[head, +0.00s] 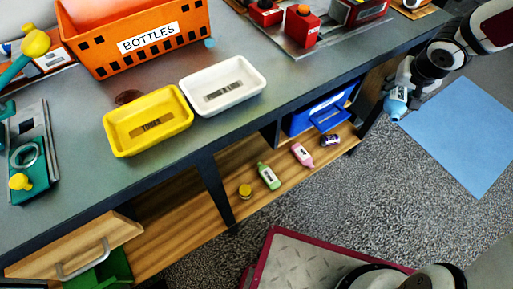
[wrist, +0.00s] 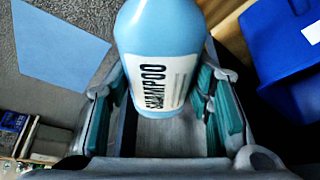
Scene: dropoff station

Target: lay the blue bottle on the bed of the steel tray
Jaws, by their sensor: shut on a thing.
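The blue bottle (head: 396,108) hangs in my gripper (head: 399,93) at the right, off the bench front and above the floor. In the wrist view the blue bottle (wrist: 160,35), labelled SHAMPOO, lies between the two teal-padded fingers of my gripper (wrist: 162,105), which is shut on it. Its far end is cut off by the top of that view. A tray with a grey patterned metal bed and dark red rim, apparently the steel tray (head: 312,262), is at the bottom of the head view. Its visible bed is bare; my arm hides its right part.
The bench holds an orange BOTTLES crate (head: 140,38), a yellow tray (head: 148,118), a white tray (head: 222,84) and red items on a grey plate. The shelf below carries a green bottle (head: 268,176), a pink bottle (head: 302,154) and a blue bin (head: 318,112). A blue mat (head: 462,135) lies on the floor.

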